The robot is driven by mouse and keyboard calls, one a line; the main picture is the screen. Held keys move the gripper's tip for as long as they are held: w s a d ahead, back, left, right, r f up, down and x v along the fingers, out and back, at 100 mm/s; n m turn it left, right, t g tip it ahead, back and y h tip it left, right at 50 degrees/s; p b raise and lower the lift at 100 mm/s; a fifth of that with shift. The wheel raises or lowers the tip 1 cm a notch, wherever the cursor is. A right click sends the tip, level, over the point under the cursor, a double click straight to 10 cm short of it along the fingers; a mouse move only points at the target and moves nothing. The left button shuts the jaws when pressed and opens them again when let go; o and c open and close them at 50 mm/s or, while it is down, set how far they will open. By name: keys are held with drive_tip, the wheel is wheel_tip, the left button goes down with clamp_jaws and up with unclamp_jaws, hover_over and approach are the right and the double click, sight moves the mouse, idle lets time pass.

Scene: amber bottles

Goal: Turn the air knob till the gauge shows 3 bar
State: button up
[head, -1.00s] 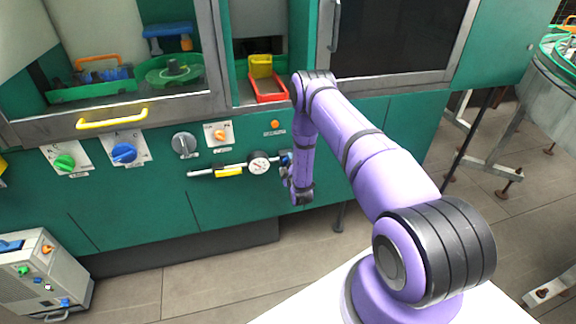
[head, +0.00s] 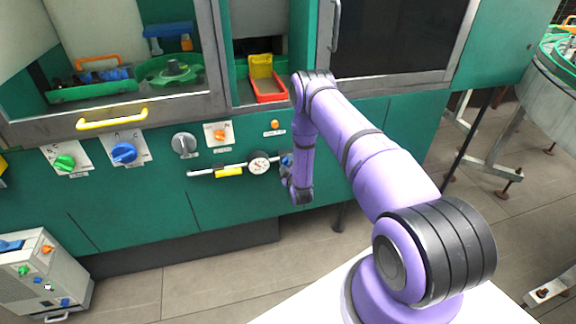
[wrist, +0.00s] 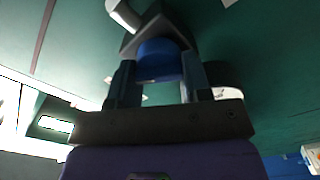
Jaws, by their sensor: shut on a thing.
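The blue air knob (wrist: 158,62) sits between the two fingers of my gripper (wrist: 158,74) in the wrist view, and the gripper is shut on it. In the head view only a bit of blue (head: 286,159) shows beside my wrist, and my arm hides most of that spot. The round white gauge (head: 259,163) is on the pipe just left of my wrist. Its needle is too small to read for certain.
A pipe with a yellow part (head: 229,172) runs left from the gauge along the green panel. A grey knob (head: 184,144), a blue knob (head: 124,153) and a green knob (head: 65,162) are further left. A yellow handle (head: 112,118) sticks out above them.

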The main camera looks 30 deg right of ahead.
drive_tip(key=m, duration=0.4)
drive_tip(key=shift+d+r+m, duration=0.1)
drive_tip(key=shift+m, duration=1.9)
drive_tip(key=o, duration=0.9)
drive_tip(key=shift+s, duration=0.1)
drive_tip(key=v, duration=1)
drive_tip(key=shift+s, duration=0.35)
